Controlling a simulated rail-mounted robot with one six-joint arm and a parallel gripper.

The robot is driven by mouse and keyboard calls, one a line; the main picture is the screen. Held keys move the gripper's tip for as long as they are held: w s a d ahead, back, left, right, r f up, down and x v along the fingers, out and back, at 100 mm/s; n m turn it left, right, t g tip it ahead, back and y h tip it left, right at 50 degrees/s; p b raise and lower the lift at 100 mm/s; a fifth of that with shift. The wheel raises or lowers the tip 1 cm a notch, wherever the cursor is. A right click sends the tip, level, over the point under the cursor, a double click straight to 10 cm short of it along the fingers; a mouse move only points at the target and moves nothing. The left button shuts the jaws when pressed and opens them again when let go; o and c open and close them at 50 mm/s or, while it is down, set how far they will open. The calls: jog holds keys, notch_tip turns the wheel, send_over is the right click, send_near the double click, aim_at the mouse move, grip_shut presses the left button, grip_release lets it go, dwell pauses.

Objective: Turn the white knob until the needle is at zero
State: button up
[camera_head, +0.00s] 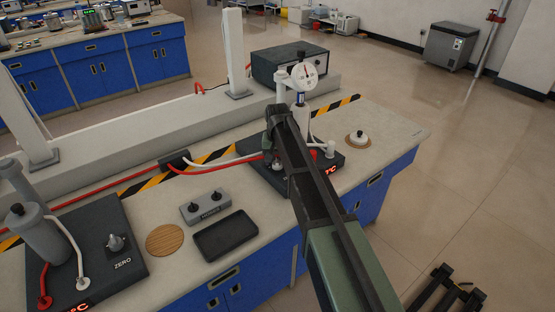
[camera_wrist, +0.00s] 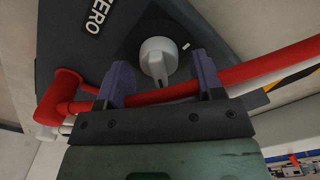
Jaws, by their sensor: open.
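In the wrist view the white knob (camera_wrist: 158,58) stands on a dark panel beside the label ZERO (camera_wrist: 96,16). My gripper (camera_wrist: 163,72) is open, with one purple finger to each side of the knob. I cannot tell whether either finger touches it. A white tick mark shows on the panel just right of the knob. In the head view the round white gauge (camera_head: 304,74) stands above the dark unit (camera_head: 262,178), its needle near the top; its scale is too small to read. My arm hides the knob and fingers there.
A red hose (camera_wrist: 255,68) crosses the wrist view close to my fingers. In the head view a second dark unit (camera_head: 75,265) with a grey knob (camera_head: 116,243) stands at the left. A black tray (camera_head: 226,236), a wooden disc (camera_head: 165,240) and a switch box (camera_head: 206,207) lie between.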

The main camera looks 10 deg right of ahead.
aim_at(278, 160)
notch_tip(278, 160, up, 11)
jog(key=p, duration=1)
jog(key=shift+p, duration=0.35)
jog(key=shift+f, duration=0.15)
jog(key=s+n, duration=0.3)
jog(key=s, duration=2.5)
jog(key=shift+s, duration=0.3)
